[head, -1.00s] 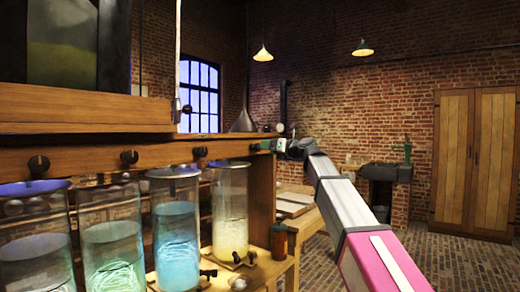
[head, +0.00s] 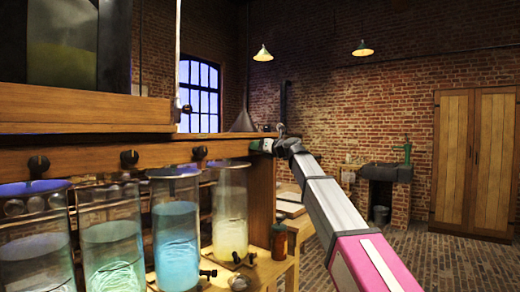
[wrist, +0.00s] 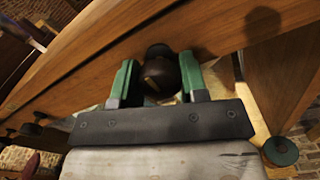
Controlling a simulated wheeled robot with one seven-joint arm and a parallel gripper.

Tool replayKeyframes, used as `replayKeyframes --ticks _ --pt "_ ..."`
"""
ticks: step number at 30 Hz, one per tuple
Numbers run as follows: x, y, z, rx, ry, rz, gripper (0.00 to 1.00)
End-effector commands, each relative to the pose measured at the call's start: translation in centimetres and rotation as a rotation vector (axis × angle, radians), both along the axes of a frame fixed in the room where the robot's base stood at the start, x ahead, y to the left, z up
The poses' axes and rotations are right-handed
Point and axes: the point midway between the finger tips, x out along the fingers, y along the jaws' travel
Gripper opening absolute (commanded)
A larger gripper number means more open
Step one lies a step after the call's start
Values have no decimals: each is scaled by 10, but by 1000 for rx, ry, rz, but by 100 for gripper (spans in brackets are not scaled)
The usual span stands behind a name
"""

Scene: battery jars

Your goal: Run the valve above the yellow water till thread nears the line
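The yellow water (head: 231,237) fills the lower part of the rightmost glass jar (head: 231,185) in the head view. My gripper (head: 259,146) is at the right end of the wooden rail (head: 75,158), above and right of that jar, and covers the valve there. In the wrist view a dark round valve knob (wrist: 160,72) sits between the green fingers of my gripper (wrist: 158,75). The fingers are apart, with a gap at the left finger; contact at the right one is unclear. I cannot make out the thread or the line.
Jars with blue water (head: 176,245) and green water (head: 112,262) stand left, below more dark valve knobs (head: 129,158). A small amber bottle (head: 279,242) stands right of the yellow jar. The brick floor (head: 430,260) at right is open.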

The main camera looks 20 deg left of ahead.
Motion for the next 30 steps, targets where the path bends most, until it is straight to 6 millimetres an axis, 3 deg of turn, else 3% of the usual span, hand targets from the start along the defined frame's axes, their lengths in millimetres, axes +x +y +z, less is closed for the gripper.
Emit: replayKeyframes --ticks 7,21,30 --pt "0 0 0 -17 -42 0 17" --pt "0 0 0 -212 -511 0 17" --pt "0 0 0 -235 -567 0 17"
